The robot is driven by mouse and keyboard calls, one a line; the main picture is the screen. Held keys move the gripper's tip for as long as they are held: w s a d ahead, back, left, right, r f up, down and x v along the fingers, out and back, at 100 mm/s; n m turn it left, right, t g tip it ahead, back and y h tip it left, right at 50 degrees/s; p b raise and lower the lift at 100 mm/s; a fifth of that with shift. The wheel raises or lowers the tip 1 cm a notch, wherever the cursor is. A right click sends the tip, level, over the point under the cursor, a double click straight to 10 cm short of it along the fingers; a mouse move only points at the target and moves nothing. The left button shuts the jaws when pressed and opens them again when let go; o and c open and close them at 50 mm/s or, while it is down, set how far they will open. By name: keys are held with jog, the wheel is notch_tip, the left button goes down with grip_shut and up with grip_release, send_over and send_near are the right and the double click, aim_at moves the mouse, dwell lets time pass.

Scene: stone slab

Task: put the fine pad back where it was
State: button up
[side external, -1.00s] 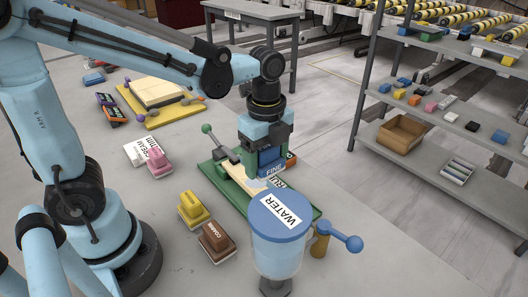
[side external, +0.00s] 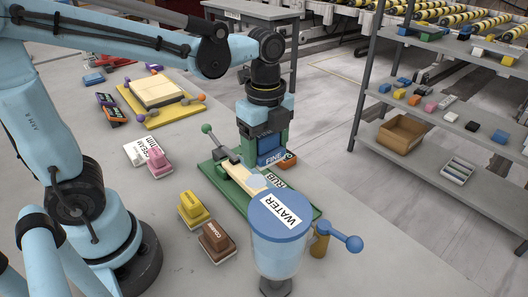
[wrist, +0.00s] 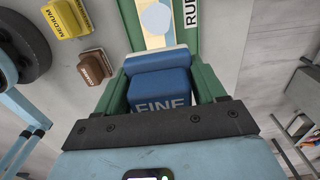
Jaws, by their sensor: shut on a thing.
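The fine pad is a blue block (side external: 271,157) marked FINE, and it also fills the middle of the wrist view (wrist: 160,88). My gripper (side external: 266,150) is shut on it, with green fingers on either side of the pad in the wrist view (wrist: 160,80). The pad appears held above the green board (side external: 236,188), near its far right part. The pad's underside is hidden.
A yellow pad (side external: 192,209) and a brown pad (side external: 215,241) stand left of the board; a pink pad (side external: 158,162) is farther back. A blue-lidded water tub (side external: 278,245) stands in front. A shelf rack (side external: 440,130) is at the right.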

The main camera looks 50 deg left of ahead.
jog(key=s+a+n, duration=0.1)
jog(key=s+n, duration=0.2)
jog(key=s, duration=0.1)
jog(key=s+a+f+n, duration=0.1)
jog(key=s+a+n, duration=0.1)
jog(key=s, duration=0.3)
jog(key=s+a+f+n, duration=0.1)
jog(key=s+a+n, duration=0.1)
jog(key=s+n, duration=0.2)
jog(key=shift+s, duration=0.5)
send_over(176, 191)
notch_tip(176, 191, down, 7)
jog(key=shift+f, duration=2)
jog(key=shift+f, duration=0.15)
jog(key=o, duration=1)
jog(key=shift+s, duration=0.1)
